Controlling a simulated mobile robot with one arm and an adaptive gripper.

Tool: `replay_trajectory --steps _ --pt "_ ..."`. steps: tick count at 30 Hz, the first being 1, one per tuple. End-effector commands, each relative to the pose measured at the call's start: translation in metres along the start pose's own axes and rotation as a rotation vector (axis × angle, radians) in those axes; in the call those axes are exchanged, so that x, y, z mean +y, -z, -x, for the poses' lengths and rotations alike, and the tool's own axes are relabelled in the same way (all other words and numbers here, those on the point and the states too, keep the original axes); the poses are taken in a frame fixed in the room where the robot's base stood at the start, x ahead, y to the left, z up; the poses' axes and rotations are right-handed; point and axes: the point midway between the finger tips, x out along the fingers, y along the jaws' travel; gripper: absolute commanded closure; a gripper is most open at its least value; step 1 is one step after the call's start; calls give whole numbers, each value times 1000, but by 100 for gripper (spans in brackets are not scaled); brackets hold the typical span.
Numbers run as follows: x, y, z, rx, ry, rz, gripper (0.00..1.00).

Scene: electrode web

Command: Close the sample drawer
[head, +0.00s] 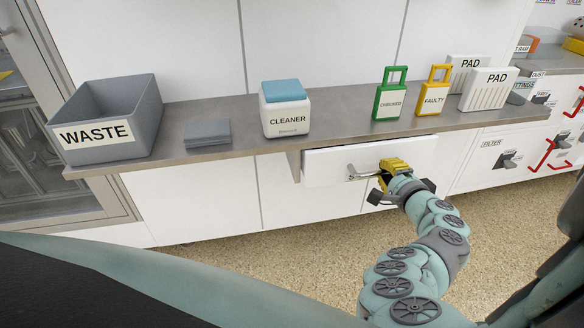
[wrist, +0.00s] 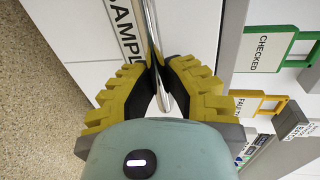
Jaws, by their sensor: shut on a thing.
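The white sample drawer (head: 330,160) sits just under the grey counter's front edge. I cannot tell exactly how far it stands out. Its metal bar handle (head: 359,174) runs across the front. My gripper (head: 385,170), with yellow fingers, is shut on this handle at its right part. In the wrist view, the fingertips of my gripper (wrist: 163,75) pinch the shiny handle bar (wrist: 152,22) from both sides. A label partly reading "SAMPL" (wrist: 127,28) shows on the drawer front beside the bar; the fingers hide its rest.
Labelled drawers (head: 500,158) stand right. Speckled floor lies below.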

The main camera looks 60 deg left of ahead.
Motion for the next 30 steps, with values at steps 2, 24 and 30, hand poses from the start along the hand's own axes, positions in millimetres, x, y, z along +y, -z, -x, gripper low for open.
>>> replay_trajectory --steps 2,24,30 --pt "1 0 -10 -2 -4 5 100" --pt "-4 -2 -24 -4 -3 4 57" --pt "-4 -2 -24 -3 -3 4 57"
